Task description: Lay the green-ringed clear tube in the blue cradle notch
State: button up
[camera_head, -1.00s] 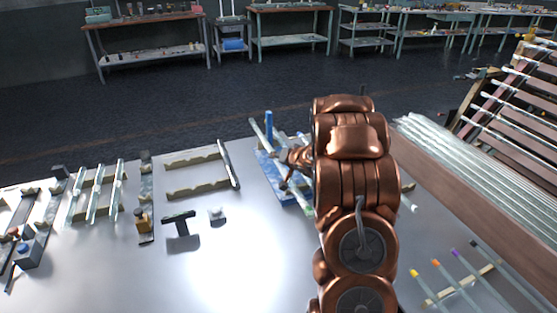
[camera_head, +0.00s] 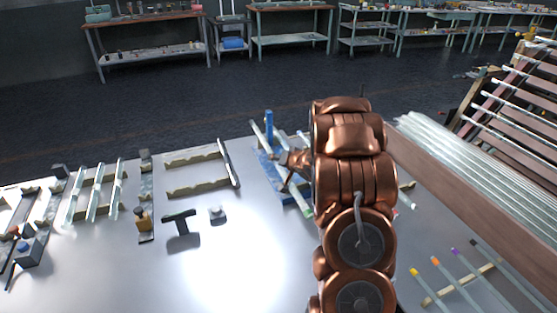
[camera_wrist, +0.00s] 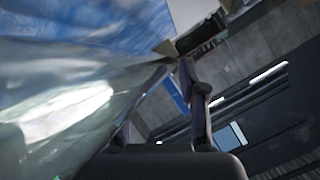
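The blue cradle (camera_head: 266,168) lies on the table under my gripper, with a blue post (camera_head: 269,124) at its far end. My gripper (camera_head: 285,160) is low over it, and my copper arm hides its right side. A pale clear tube (camera_head: 292,184) slants at the cradle beside my gripper, and a green tint shows near its lower end. In the wrist view a large clear glass surface (camera_wrist: 60,105) fills the left, very close, narrowing toward my dark fingertip (camera_wrist: 184,72). A tiny green spot shows at its bottom edge. Whether the fingers grip the glass is unclear.
A wooden frame (camera_head: 195,190) and a black T-shaped piece (camera_head: 180,221) stand left of the cradle. Racked tubes (camera_head: 95,190) are farther left. Colour-tipped rods (camera_head: 450,279) lie at lower right, beside a brown beam (camera_head: 470,195). Bare table lies in front.

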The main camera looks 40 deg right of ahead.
jog(key=shift+o, duration=0.8)
jog(key=shift+s+f, duration=0.1)
jog(key=shift+s+r, duration=0.1)
jog(key=shift+r, duration=0.5)
jog(key=v, duration=1.1)
jog(key=shift+s+r, duration=0.25)
jog(key=shift+s, duration=0.05)
jog(key=shift+a, duration=0.1)
